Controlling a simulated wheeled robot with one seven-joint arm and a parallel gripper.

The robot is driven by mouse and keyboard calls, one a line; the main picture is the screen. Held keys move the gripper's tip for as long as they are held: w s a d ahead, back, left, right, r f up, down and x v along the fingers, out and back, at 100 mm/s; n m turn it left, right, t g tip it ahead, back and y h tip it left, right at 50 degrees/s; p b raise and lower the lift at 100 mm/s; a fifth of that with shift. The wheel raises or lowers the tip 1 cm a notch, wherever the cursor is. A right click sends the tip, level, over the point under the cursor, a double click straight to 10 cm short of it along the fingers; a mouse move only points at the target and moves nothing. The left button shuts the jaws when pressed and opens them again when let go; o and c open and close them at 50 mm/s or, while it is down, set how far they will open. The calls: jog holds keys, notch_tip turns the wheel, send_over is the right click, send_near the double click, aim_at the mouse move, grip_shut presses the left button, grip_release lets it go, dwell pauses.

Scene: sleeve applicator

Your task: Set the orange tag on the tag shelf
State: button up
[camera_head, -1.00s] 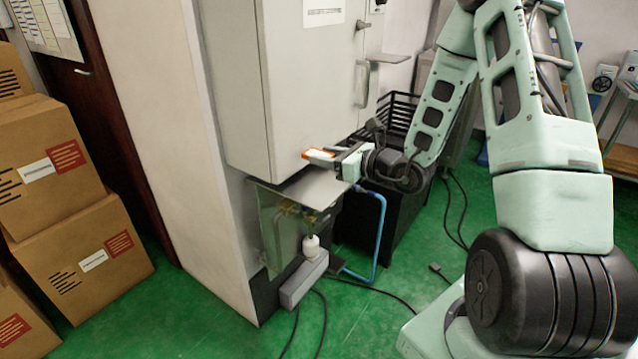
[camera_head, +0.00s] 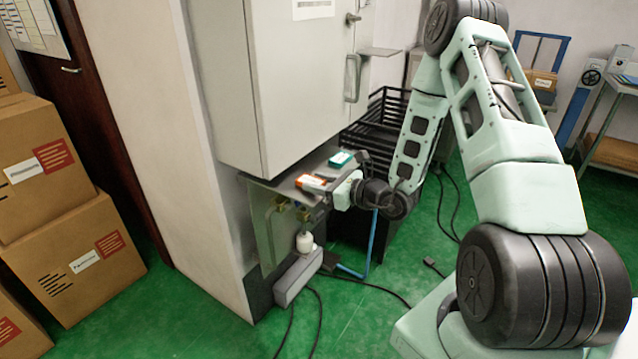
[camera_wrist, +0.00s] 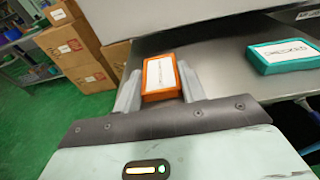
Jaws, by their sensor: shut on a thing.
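The orange tag (camera_head: 311,182), with a white label, is between the two fingers of my gripper (camera_head: 327,188). In the wrist view the orange tag (camera_wrist: 161,77) sits upright in the picture, with a grey finger of my gripper (camera_wrist: 160,88) on each side. The grey metal tag shelf (camera_wrist: 212,62) lies under the cabinet. The tag is at the shelf's surface, towards its left part in the wrist view; I cannot tell whether it touches the metal. A teal tag marked "CHECKED" (camera_wrist: 285,56) lies on the shelf to the right, apart from my gripper.
The cabinet (camera_head: 275,85) overhangs the back of the shelf. Bare shelf shows between the two tags. A white bottle (camera_head: 305,242) and a grey box (camera_head: 298,277) are below. A black rack (camera_head: 385,110) stands behind. Cardboard boxes (camera_head: 85,260) are stacked at left.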

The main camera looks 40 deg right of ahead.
jog(key=shift+f, duration=0.2)
jog(key=o, duration=1)
jog(key=shift+c, duration=0.2)
jog(key=shift+r, duration=0.15)
